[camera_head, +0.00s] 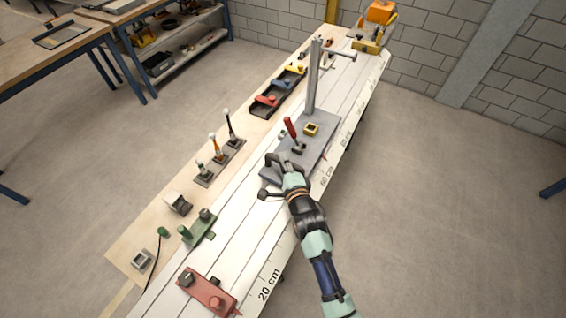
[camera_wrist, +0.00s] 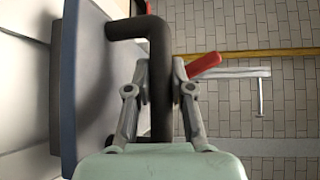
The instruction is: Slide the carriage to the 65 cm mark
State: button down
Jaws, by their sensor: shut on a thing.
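The carriage (camera_head: 322,134) is a flat grey plate on the white slatted bed, with a tall grey post and a red-handled lever (camera_head: 290,128) on it. A black bar handle (camera_wrist: 160,75) stands at its near end. My gripper (camera_wrist: 162,85) is shut around this handle, one finger on each side. In the head view my gripper (camera_head: 283,170) is at the carriage's near edge and partly hides the handle. The scale (camera_head: 327,178) runs along the bed's right edge. Its 60 cm label is beside the carriage; the exact reading is too small to tell.
A red block (camera_head: 208,292) and a green block (camera_head: 199,228) sit on the near bed. A yellow fixture (camera_head: 369,45) stands at the far end. Levers (camera_head: 213,143) and a black tray (camera_head: 276,93) line the left board. Bare bed lies beyond the carriage.

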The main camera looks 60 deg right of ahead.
dwell(0.3)
jog(key=c, duration=1)
grip_release()
jog(key=shift+s, duration=0.1)
jog(key=v, duration=1.2)
